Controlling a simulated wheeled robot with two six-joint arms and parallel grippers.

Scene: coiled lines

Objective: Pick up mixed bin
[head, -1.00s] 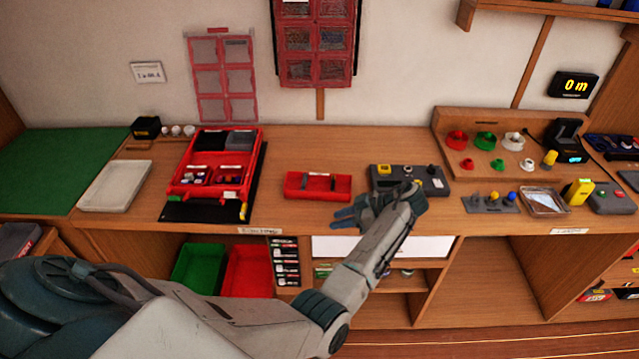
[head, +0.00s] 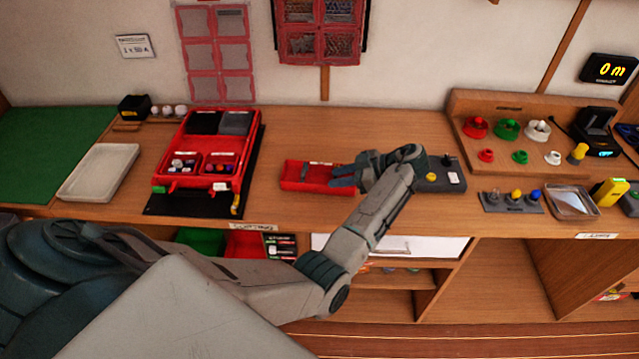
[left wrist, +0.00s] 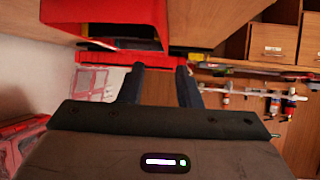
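A small open red bin (head: 305,176) sits on the middle of the wooden worktop, with a thin dark item in it. No label on it can be read. My left gripper (head: 338,176) is at the bin's right end in the head view and covers part of that end. Its two fingers are apart and nothing shows between them. In the left wrist view the open fingers (left wrist: 158,82) point toward red surfaces, with a large red wall (left wrist: 105,14) close above them, probably the bin. Whether the fingers touch it cannot be told. My right gripper is not in view.
A larger red divided case (head: 166,150) stands on a black mat to the left, beside a white tray (head: 98,172). A grey control box (head: 440,175) is just right of my gripper. The worktop between case and bin is clear.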

